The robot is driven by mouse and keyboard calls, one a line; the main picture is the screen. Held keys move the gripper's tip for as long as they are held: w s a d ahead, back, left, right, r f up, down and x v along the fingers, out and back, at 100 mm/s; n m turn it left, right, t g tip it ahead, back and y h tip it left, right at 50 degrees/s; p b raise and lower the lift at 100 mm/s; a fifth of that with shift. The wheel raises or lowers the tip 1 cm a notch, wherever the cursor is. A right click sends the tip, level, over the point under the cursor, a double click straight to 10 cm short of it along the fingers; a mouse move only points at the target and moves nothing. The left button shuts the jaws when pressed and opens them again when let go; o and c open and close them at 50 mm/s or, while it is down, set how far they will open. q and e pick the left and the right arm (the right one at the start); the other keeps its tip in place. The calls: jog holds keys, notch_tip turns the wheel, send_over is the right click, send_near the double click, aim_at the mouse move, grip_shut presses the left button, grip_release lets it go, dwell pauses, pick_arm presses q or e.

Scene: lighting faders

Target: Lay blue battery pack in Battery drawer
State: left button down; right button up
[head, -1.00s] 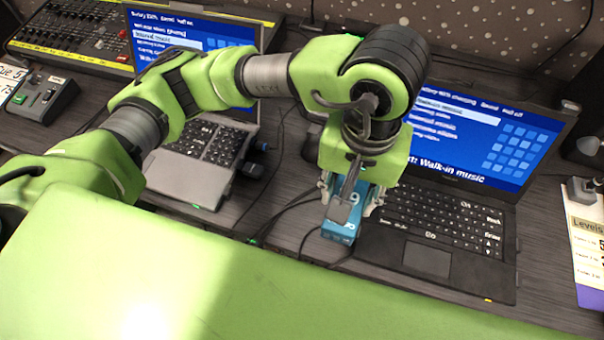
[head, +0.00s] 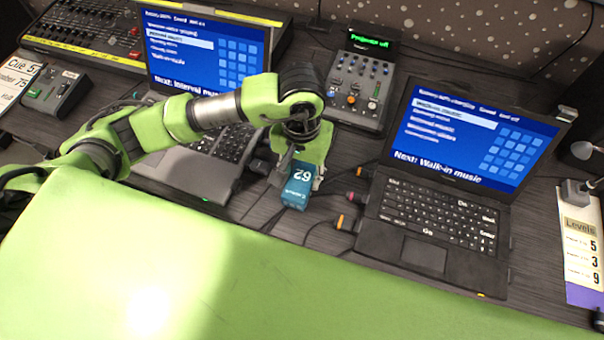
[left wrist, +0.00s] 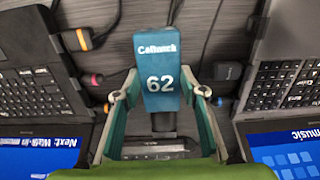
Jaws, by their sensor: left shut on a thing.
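The blue battery pack (head: 298,193) is marked 62 and is held in my left gripper (head: 296,178), above the desk between the two laptops. In the left wrist view the pack (left wrist: 157,60) sits between the two fingers of my left gripper (left wrist: 160,93), its labelled face towards the camera. I cannot make out a Battery drawer in either view. My right gripper is not in view.
One open laptop (head: 205,150) stands to the left and another (head: 425,222) to the right. A small mixer (head: 358,92) with a green-lit display stands behind. Cables with orange and pink plugs (head: 342,222) lie on the desk near the pack.

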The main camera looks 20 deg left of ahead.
pick_arm(q)
jog(key=shift+f, duration=0.8)
jog(key=shift+f, duration=0.1)
jog(key=c, duration=1.7)
grip_release()
jog(key=shift+f, duration=0.1)
jog(key=o, duration=0.4)
